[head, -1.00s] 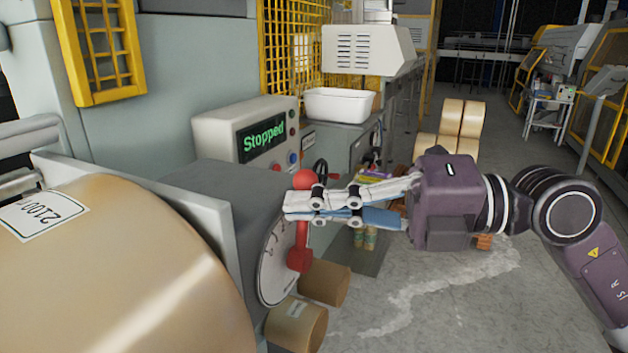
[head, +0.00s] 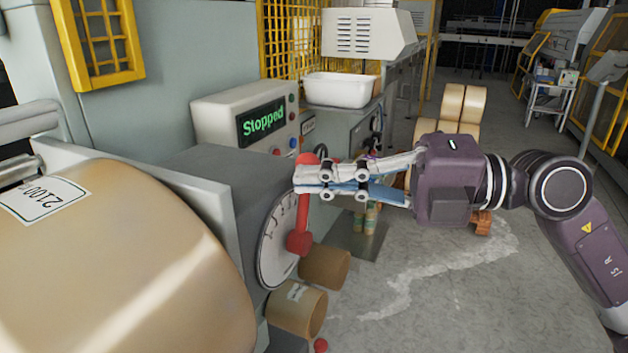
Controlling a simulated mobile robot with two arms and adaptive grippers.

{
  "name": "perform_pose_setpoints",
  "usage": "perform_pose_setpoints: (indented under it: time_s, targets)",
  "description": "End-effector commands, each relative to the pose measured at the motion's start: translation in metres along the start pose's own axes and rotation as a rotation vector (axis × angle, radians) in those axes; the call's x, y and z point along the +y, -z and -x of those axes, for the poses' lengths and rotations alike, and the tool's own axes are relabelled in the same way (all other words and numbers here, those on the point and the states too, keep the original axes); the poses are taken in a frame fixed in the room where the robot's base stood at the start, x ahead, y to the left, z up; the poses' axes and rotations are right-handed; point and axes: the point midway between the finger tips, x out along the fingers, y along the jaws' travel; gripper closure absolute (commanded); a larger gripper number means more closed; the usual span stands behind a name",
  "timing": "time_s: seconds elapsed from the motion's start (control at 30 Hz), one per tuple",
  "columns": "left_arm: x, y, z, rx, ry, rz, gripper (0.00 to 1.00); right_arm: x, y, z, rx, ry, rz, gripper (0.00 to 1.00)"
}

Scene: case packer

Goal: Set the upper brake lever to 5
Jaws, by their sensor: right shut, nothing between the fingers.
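The upper brake lever is red. Its round knob (head: 307,159) is at the top and its thick hub (head: 299,243) at the bottom; the arm between stands nearly upright in the head view. It sits in front of a pale dial plate (head: 272,258) on the grey machine housing. The dial's numbers are too small to read. My right gripper (head: 297,180) comes in from the right, its fingers closed together and empty. Its fingertips overlap the lever just below the knob and hide part of the arm; I cannot tell whether they touch. My left gripper is not in view.
A second red knob (head: 320,346) shows at the bottom edge. A large tan roll (head: 120,270) fills the lower left. Brown rolls (head: 298,308) lie below the dial. A control box reading "Stopped" (head: 240,120) stands behind. The floor at right is open.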

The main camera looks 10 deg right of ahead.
Motion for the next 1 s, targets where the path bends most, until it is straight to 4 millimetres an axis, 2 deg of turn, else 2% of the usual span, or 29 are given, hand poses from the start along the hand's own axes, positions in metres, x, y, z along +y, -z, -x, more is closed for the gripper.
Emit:
perform_pose_setpoints:
  time_s: [0.6, 1.0]
  targets:
    - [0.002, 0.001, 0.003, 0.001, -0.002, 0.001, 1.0, -0.019, -0.035, 0.011, -0.004, -0.119, -0.393, 1.0]
    - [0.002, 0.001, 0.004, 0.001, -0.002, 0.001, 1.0, -0.027, -0.042, 0.013, -0.003, -0.155, -0.505, 1.0]
